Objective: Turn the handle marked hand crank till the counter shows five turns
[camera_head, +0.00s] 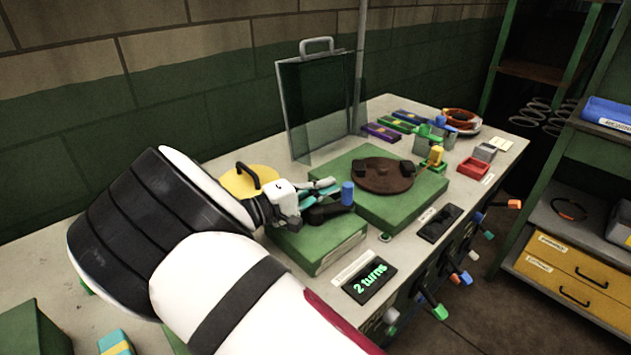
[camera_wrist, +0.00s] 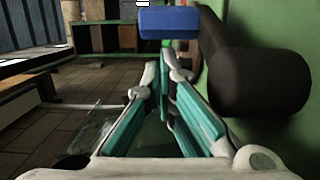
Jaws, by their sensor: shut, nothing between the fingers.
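The hand crank has a blue knob (camera_head: 347,193) standing upright on a dark crank arm (camera_head: 325,212), on top of a green box (camera_head: 318,242). The counter (camera_head: 369,281) at the table's front edge reads "2 turns". My gripper (camera_head: 324,188) reaches in from the left beside the crank, its teal-padded fingers pointing at the knob. In the wrist view the fingers (camera_wrist: 165,62) come together at the tips with nothing between them. The blue knob (camera_wrist: 168,23) is just beyond the tips, and the dark crank part (camera_wrist: 255,82) is at the right. Whether they touch is unclear.
A green block with a brown turntable (camera_head: 382,176) stands right of the crank. A yellow disc with a dark handle (camera_head: 250,181) and an upright clear panel (camera_head: 318,105) are behind. Small bins and coloured blocks (camera_head: 381,132) fill the far end. Levers (camera_head: 438,311) stick out along the front.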

